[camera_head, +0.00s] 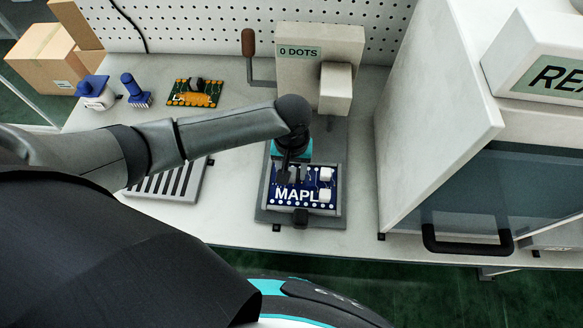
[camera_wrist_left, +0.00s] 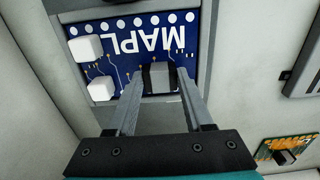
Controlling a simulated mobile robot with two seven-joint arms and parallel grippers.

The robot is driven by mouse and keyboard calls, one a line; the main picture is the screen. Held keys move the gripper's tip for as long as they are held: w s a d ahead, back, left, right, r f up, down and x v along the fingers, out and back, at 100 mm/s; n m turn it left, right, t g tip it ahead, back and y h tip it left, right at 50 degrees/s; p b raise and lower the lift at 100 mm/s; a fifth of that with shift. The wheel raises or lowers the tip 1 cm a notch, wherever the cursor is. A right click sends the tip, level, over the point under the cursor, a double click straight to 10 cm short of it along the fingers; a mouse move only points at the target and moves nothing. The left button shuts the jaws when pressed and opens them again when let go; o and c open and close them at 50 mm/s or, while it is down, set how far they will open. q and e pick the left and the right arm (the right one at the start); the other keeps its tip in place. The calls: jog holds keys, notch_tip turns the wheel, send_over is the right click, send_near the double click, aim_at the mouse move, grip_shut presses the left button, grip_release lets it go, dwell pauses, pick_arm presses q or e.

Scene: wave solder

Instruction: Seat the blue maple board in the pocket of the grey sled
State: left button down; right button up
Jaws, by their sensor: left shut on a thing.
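The blue maple board (camera_head: 311,184) lies over the pocket of the grey sled (camera_head: 343,195), its edges close to the sled's rim. I cannot tell whether it is fully down. The board also shows in the left wrist view (camera_wrist_left: 135,60), upside down, with white blocks and a dark block on it. My left gripper (camera_head: 290,174) is over the far left part of the board. In the left wrist view its two fingers (camera_wrist_left: 160,80) are shut on the board's dark block. The gripper and arm hide part of the board's far edge. My right gripper is not in view.
A press marked "0 DOTS" (camera_head: 320,50) with a brown-handled lever (camera_head: 248,42) stands behind the sled. A large machine (camera_head: 480,190) stands at the right. A slotted rack (camera_head: 170,184) lies left. A green board (camera_head: 195,93) and blue-handled tools (camera_head: 135,92) lie further back.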

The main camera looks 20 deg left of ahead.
pick_arm(q)
jog(key=shift+c, duration=1.1)
grip_release()
notch_tip(320, 180, up, 15)
jog(key=p, duration=0.3)
jog(key=shift+r, duration=0.15)
